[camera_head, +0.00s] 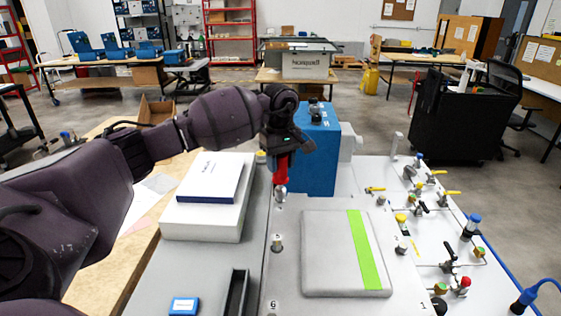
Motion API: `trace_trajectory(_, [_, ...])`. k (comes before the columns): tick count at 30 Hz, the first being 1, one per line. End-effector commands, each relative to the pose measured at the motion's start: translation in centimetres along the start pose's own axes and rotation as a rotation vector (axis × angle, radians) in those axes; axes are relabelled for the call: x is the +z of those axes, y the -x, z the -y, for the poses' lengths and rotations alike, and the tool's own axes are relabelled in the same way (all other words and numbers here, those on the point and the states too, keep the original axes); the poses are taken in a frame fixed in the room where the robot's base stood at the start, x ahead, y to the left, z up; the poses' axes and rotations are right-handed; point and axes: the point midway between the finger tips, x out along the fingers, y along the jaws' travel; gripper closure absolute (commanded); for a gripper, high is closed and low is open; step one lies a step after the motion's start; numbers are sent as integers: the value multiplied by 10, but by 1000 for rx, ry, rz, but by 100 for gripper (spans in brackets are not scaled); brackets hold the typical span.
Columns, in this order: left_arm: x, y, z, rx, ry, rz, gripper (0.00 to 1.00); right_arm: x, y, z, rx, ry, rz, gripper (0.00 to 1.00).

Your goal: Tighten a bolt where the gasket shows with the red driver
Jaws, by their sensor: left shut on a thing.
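My left gripper (284,148) is shut on the red driver (281,168), which hangs upright below it. The driver's lower end is at or just above a metal bolt (280,193) on the grey panel's left edge; I cannot tell whether they touch. A second bolt (277,243) stands nearer to me along the same edge, with a small number label above it. I cannot make out the gasket at this size. My right gripper is not in view.
A blue box unit (316,158) stands just behind and right of the driver. A grey pad with a green stripe (327,252) lies to the right, then valves and fittings. White boxes (202,218) lie left, under my arm. A black tray (235,292) is near the front.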

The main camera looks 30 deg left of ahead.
Motion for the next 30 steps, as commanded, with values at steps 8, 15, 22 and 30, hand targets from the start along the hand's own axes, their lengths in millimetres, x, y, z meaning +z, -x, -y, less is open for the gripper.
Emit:
trace_trajectory(8, [0,-3,0,1,0,0,100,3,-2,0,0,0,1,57])
trace_trajectory(15, [0,-6,0,1,0,0,100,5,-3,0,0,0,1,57])
trace_trajectory(22, [0,-9,0,1,0,0,100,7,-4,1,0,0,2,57])
trace_trajectory(30, [0,-11,0,1,0,0,70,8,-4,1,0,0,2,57])
